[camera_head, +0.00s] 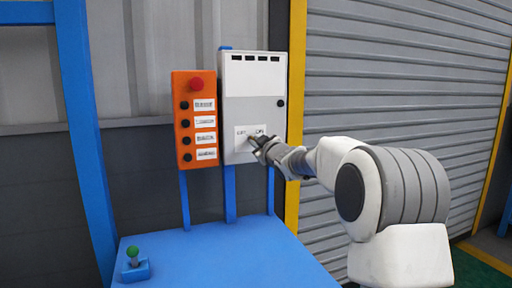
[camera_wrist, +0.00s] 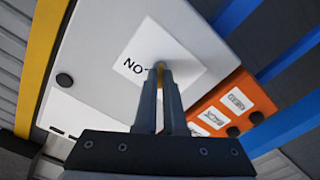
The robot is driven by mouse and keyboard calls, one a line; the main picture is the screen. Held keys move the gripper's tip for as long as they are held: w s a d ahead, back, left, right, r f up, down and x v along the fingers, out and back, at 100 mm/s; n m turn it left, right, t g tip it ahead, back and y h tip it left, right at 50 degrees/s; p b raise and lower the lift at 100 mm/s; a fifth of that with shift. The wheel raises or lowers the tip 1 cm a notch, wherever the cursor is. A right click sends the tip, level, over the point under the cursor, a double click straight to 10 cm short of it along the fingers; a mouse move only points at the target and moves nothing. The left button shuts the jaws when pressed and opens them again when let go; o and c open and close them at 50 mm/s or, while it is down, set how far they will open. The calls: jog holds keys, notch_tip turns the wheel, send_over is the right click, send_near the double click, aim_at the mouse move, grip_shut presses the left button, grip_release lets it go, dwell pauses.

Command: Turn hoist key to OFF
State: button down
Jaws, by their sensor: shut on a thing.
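The hoist key (camera_wrist: 160,66) is a small part at the white label (camera_wrist: 185,50) on the grey control box (camera_head: 240,105). In the wrist view only a narrow end of it shows between my fingers. My gripper (camera_wrist: 160,82) is shut on the key, its two fingers close together and pointing at the box face. In the head view my gripper (camera_head: 255,143) meets the lower part of the box and covers the key. The label reads "NO" or "ON" at one side in the wrist view; the rest is hidden or too small, so I cannot tell the key's angle.
An orange panel (camera_head: 181,140) with a red button (camera_head: 196,84) and several black buttons stands close left of the box. A blue table (camera_head: 225,260) with a green-knobbed lever (camera_head: 132,252) lies below. A yellow post (camera_head: 294,120) and grey shutter (camera_head: 400,70) are at the right.

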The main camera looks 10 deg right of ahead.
jog(key=shift+n+b, duration=0.3)
jog(key=shift+n, duration=0.6)
jog(key=c, duration=1)
grip_release()
jog(key=s+d, duration=0.3)
jog(key=s, duration=1.4)
jog(key=shift+d+p, duration=0.2)
jog(key=shift+p, duration=0.25)
